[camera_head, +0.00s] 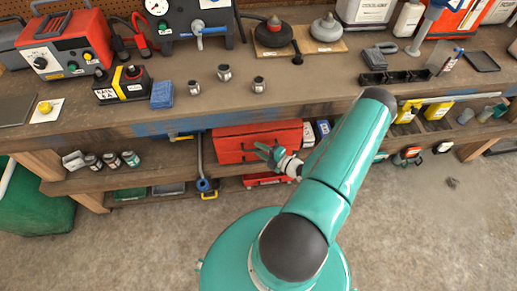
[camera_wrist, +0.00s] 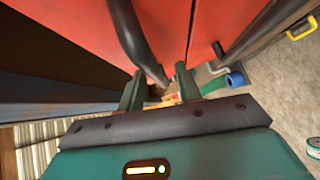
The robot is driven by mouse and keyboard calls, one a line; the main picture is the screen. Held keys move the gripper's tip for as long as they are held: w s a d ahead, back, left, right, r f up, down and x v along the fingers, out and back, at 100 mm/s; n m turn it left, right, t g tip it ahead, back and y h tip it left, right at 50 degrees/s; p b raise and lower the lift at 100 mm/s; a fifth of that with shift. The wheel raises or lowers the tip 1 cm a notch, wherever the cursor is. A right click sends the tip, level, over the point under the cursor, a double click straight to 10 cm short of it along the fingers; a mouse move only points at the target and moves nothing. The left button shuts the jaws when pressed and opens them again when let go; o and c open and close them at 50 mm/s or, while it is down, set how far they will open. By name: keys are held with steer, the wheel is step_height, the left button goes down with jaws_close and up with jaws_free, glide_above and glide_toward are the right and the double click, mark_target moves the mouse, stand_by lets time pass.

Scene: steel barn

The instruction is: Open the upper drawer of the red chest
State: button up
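The red chest (camera_head: 236,150) stands on the shelf under the workbench in the head view, with its front partly hidden by my arm. In the wrist view two red drawer fronts fill the upper part, with a dark seam between them. The left-hand front (camera_wrist: 85,25) carries a dark bar handle (camera_wrist: 130,35). A second dark handle (camera_wrist: 218,50) shows by the right-hand front. My gripper (camera_head: 268,152) is at the chest's front. In the wrist view my gripper (camera_wrist: 160,88) has its fingers apart, with the end of the bar handle between them and small gaps visible.
The workbench top (camera_head: 185,105) overhangs the chest. Several small cans (camera_head: 112,160) stand on the shelf at left, and a blue-ended clamp (camera_head: 204,185) hangs left of the chest. A green bin (camera_head: 35,205) is at far left. The concrete floor (camera_head: 140,240) in front is clear.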

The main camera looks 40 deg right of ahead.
steer(key=shift+w+a+f, duration=0.1)
steer(key=shift+w, duration=0.55)
steer(key=shift+c, duration=0.2)
jaws_close()
steer(key=s+a, duration=1)
steer(key=s, duration=0.5)
steer(key=shift+s+a, duration=0.3)
steer(key=shift+s, duration=0.05)
